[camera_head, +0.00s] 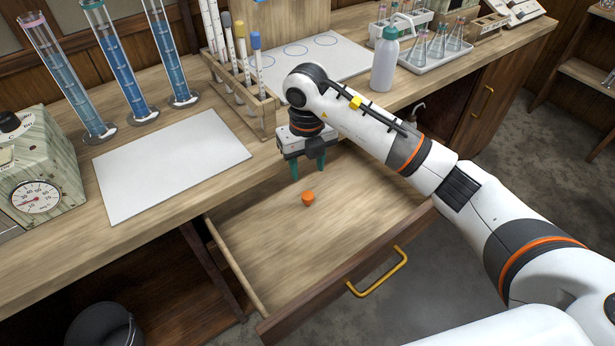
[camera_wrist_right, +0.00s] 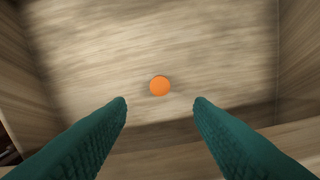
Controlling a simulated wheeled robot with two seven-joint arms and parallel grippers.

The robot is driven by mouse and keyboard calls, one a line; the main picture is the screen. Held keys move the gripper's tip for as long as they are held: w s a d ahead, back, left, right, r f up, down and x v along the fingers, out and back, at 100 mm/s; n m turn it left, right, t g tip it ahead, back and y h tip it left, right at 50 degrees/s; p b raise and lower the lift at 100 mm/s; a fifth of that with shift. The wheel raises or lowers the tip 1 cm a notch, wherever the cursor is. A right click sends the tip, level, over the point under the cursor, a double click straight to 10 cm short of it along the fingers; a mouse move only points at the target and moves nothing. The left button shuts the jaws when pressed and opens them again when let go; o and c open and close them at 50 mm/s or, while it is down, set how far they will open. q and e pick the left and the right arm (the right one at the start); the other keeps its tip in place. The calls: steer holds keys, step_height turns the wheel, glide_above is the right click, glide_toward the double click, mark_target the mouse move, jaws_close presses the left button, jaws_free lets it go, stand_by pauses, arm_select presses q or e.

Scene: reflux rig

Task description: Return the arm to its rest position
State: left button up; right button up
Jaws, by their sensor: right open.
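My right arm reaches in from the right in the head view. My right gripper (camera_head: 308,172) points down over the open drawer (camera_head: 262,240), with its green fingers apart and empty. It also shows in the right wrist view (camera_wrist_right: 160,104), with a clear gap between the fingertips. A small orange stopper (camera_head: 308,198) lies on the drawer floor, just in front of the fingers and apart from them. It also shows in the wrist view (camera_wrist_right: 160,86), beyond the gap between the fingertips. My left gripper is not in view.
The drawer is pulled out, with a yellow handle (camera_head: 378,272) on its front. On the bench are a wooden pipette rack (camera_head: 262,117), a white bottle (camera_head: 385,62), several blue-filled cylinders (camera_head: 122,72), a dial box (camera_head: 38,170) and a flask tray (camera_head: 436,62). A white mat (camera_head: 170,165) is bare.

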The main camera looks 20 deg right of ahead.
steer(key=shift+r, duration=0.35)
